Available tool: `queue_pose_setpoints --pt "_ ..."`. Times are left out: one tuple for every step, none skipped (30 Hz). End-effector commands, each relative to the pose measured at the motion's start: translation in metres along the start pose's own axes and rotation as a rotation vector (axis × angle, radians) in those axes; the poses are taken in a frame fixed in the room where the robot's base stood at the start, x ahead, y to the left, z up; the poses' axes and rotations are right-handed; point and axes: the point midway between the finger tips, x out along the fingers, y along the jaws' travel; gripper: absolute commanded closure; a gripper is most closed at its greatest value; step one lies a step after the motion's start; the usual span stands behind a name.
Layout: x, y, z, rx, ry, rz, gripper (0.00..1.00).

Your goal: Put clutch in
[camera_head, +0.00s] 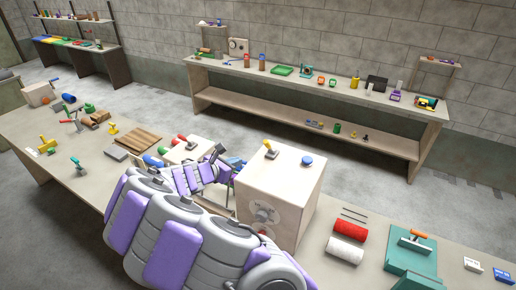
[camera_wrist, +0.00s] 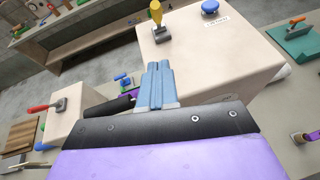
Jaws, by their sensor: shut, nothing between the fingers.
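A large pale box (camera_head: 280,190) stands on the near bench, right of my arm. On its top are a yellow-handled lever (camera_head: 270,150) on a grey base and a blue knob (camera_head: 307,161). In the wrist view the yellow lever (camera_wrist: 157,22) is upright and the blue knob (camera_wrist: 210,7) sits beside a small label, too small to read. My gripper (camera_wrist: 158,68) is shut and empty, its fingers pointing toward the box, apart from the yellow lever. A smaller pale box (camera_wrist: 75,130) with a red-handled lever (camera_wrist: 45,107) stands to the left. I cannot tell which lever is the clutch.
Red and white rolls (camera_head: 347,240) and a teal plate with an orange-handled tool (camera_head: 410,260) lie right of the large box. A wooden slatted board (camera_head: 132,140) and small tools lie left. A long bench (camera_head: 340,90) stands against the wall, across open floor.

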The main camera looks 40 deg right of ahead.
Motion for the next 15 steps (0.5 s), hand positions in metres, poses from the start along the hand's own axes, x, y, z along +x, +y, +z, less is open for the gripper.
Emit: queue_pose_setpoints --pt "0.002 0.0 0.0 0.0 0.0 -0.001 1.0" --pt "0.004 -0.001 0.001 0.001 0.0 -0.002 1.0" --pt "0.007 -0.001 0.001 0.001 0.0 -0.003 1.0" --pt "0.01 -0.001 0.001 0.001 0.0 -0.003 1.0" --pt "0.014 -0.001 0.001 0.001 0.0 -0.003 1.0" --pt "0.019 -0.001 0.001 0.0 0.0 -0.004 1.0" --pt "0.024 -0.002 0.001 0.0 0.0 -0.004 1.0" --pt "0.028 -0.002 0.001 -0.001 0.001 -0.005 1.0" --pt "0.035 -0.002 0.0 0.0 0.001 -0.006 1.0" --pt "0.04 -0.002 0.0 0.0 0.002 -0.007 1.0" --pt "0.044 -0.002 0.0 0.0 0.002 -0.007 1.0" --pt "0.051 -0.002 0.0 0.0 0.002 -0.006 1.0" --pt "0.055 -0.002 0.0 0.0 0.001 -0.005 1.0" --pt "0.059 -0.001 0.0 0.001 0.001 -0.004 1.0" --pt "0.065 -0.001 0.001 0.002 0.001 -0.004 1.0"
